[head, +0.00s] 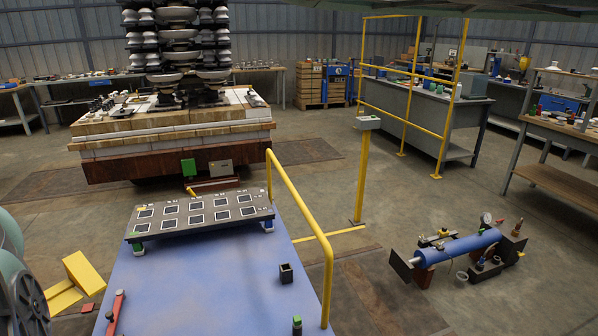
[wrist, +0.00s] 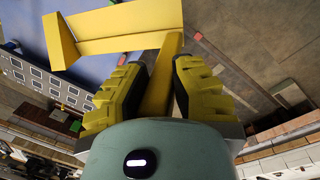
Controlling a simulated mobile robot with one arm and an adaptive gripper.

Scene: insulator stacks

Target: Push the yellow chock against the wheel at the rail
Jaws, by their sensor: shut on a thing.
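The yellow chock (head: 84,274) is at the lower left of the head view, left of the blue table. In the wrist view it is a wide yellow angled piece (wrist: 120,30) with a narrow bar running back between my fingers. My gripper (wrist: 154,88), with yellow fingers and dark pads, is shut on that bar. The gripper itself does not show clearly in the head view. The loaded car (head: 185,145) stands at the back left. The space under it is dark, so I cannot make out its wheel or the rail clearly.
The blue table (head: 190,285) with a tilted panel (head: 200,214) fills the lower middle. A yellow handrail (head: 300,205) lines its right edge. A blue cylinder unit (head: 458,247) lies on the floor at right. Open floor lies left of the table toward the car.

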